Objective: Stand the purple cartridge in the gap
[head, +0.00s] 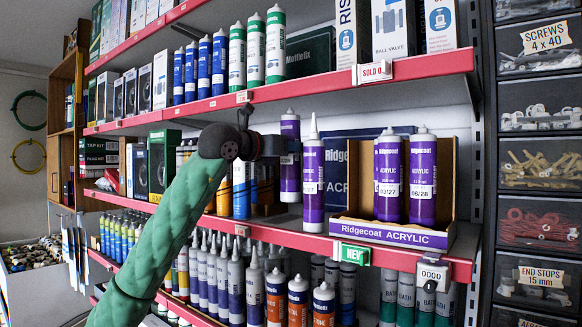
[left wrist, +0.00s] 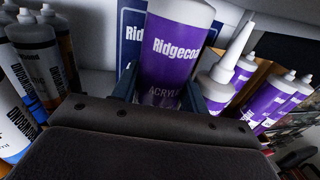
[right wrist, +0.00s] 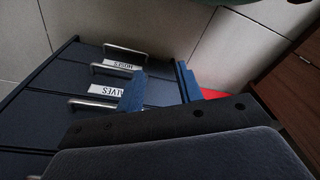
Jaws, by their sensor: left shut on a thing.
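My left gripper (head: 288,146) is shut on a purple cartridge (head: 290,184), upright over the middle shelf. The left wrist view shows the held cartridge (left wrist: 172,60) between the fingers. I cannot tell whether its base touches the shelf. Another purple cartridge with a long white nozzle (head: 313,182) stands to its right, nearer the shelf edge. An open Ridgecoat Acrylic display box (head: 394,236) holds two purple cartridges, labelled 03/27 (head: 389,178) and 06/28 (head: 423,180). Bare box interior shows at both sides of this pair. My right gripper (right wrist: 160,88) is open and empty.
A dark blue Ridgecoat panel (head: 338,165) stands behind the cartridges. The red-edged upper shelf (head: 300,88) runs above. Blue and orange tubes (head: 241,190) stand to the left. Drawers (right wrist: 60,85) lie before my right gripper. Small-parts bins (head: 540,120) are at the right.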

